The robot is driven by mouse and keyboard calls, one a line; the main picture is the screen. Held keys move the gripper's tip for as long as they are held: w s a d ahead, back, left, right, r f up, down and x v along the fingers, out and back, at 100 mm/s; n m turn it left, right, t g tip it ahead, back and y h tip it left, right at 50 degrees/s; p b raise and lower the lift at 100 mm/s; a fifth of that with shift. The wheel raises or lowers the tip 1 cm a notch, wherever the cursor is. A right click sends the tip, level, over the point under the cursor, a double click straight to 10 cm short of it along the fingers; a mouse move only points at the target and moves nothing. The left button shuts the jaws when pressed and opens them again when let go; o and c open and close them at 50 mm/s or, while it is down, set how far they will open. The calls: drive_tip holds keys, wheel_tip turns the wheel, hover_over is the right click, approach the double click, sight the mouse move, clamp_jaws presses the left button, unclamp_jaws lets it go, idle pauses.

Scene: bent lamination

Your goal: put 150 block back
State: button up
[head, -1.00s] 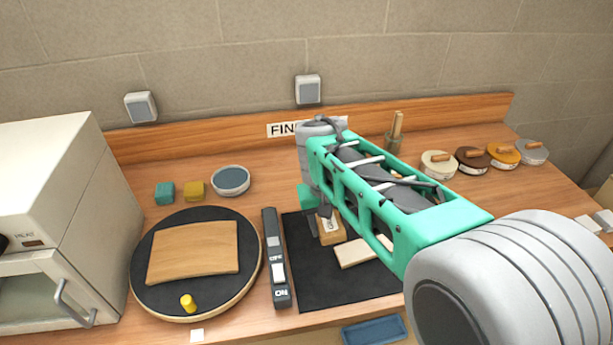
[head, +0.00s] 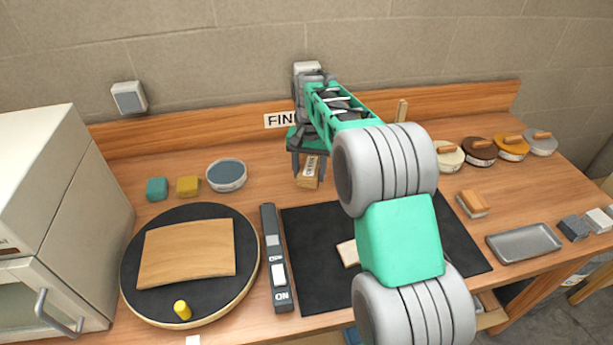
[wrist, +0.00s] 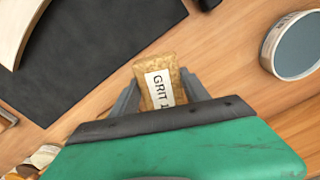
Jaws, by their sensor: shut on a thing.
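The 150 block appears to be the tan cork-like block (wrist: 155,68) with a white label in the wrist view; the label reads "GRIT 1" and the rest is hidden. My gripper (wrist: 157,90) is shut on this block, with a grey finger on each side. In the head view the block (head: 308,171) hangs between the fingers of my gripper (head: 309,165), over the wood behind the black mat (head: 300,255). I cannot tell how high above the bench it is.
Teal (head: 157,189) and yellow (head: 188,186) blocks and a round dish (head: 226,175) stand to the left. A turntable (head: 247,275) carries a bent wooden sheet (head: 186,252). Another block (head: 472,203) and a grey tray (head: 524,242) lie right. My arm hides part of the mat.

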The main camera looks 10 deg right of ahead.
sight(306, 165)
drive_tip(key=shift+w+a+f, duration=0.1)
drive_tip(key=shift+w+f, duration=0.75)
drive_tip(key=shift+f, duration=0.1)
drive_tip(key=shift+w+f+p, duration=0.15)
drive_tip(key=shift+f, duration=0.9)
drive_tip(key=shift+w+f+p, duration=0.1)
drive_tip(key=shift+f+p, duration=0.05)
drive_tip(key=shift+f, duration=0.85)
drive_tip(key=o, duration=1.2)
wheel_tip(306, 165, up, 12)
drive_tip(key=shift+f+b, duration=0.1)
drive_tip(key=shift+b, duration=0.5)
drive_tip(key=shift+n+t, duration=0.4)
drive_tip(key=shift+n, duration=0.1)
drive_tip(key=s+r, duration=0.4)
drive_tip(key=s, duration=0.1)
drive_tip(key=s+f+n+t, duration=0.1)
drive_tip(key=s, duration=0.7)
drive_tip(key=s+f+n+t, duration=0.1)
drive_tip(key=s+f, duration=0.1)
drive_tip(key=s, duration=0.5)
drive_tip(key=s+f+n, duration=0.2)
drive_tip(key=s, duration=0.6)
drive_tip(key=shift+s+d+f+t, duration=0.1)
drive_tip(key=shift+s+d+t, duration=0.1)
drive_tip(key=shift+s+t, duration=0.15)
